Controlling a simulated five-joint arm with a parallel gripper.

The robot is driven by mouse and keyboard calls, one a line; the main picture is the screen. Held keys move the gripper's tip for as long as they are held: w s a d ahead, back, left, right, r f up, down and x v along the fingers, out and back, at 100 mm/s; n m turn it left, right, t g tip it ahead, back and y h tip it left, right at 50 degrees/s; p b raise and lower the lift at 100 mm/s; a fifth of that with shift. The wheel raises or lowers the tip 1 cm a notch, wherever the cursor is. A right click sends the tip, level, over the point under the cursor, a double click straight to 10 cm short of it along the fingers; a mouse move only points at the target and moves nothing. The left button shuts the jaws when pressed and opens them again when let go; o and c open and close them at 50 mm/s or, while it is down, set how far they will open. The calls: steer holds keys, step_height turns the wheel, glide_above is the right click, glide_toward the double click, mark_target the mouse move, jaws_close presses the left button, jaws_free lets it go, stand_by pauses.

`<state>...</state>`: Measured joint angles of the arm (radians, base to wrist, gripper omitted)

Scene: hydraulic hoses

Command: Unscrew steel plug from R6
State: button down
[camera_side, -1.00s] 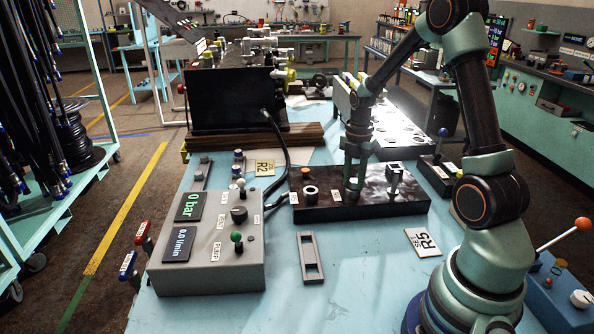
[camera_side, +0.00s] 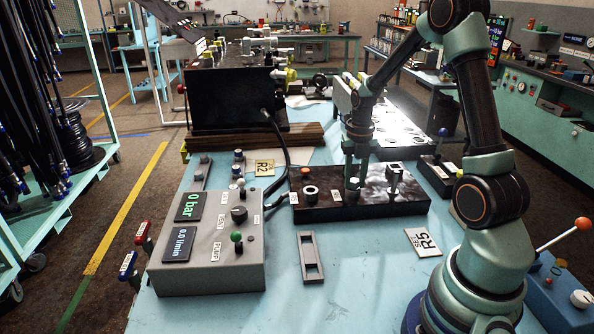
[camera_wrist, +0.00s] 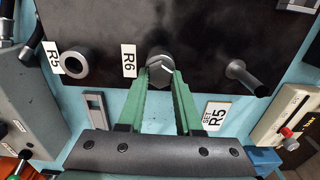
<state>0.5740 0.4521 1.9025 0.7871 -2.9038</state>
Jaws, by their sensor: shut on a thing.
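The steel plug (camera_wrist: 160,68) is a hex-headed metal piece seated in the dark block (camera_wrist: 205,30), beside the white R6 label (camera_wrist: 129,60) in the wrist view. My gripper (camera_wrist: 161,76) is shut on the plug's head, with one green finger on each side. In the side view my gripper (camera_side: 354,192) points straight down onto the dark block (camera_side: 380,203). The plug is mostly hidden there by the fingers. How deep the plug sits in its port cannot be told.
An open round port (camera_wrist: 75,65) by the R5 label lies left of the plug, and a metal post (camera_wrist: 245,75) stands right. A grey control box (camera_side: 210,245) reads 0 bar. A "SET R5" card (camera_side: 424,242) and a slotted plate (camera_side: 311,257) lie on the blue table.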

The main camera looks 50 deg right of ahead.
mark_target(355, 181)
steer(key=c, duration=0.5)
jaws_free()
step_height(355, 181, up, 12)
stand_by(0.3)
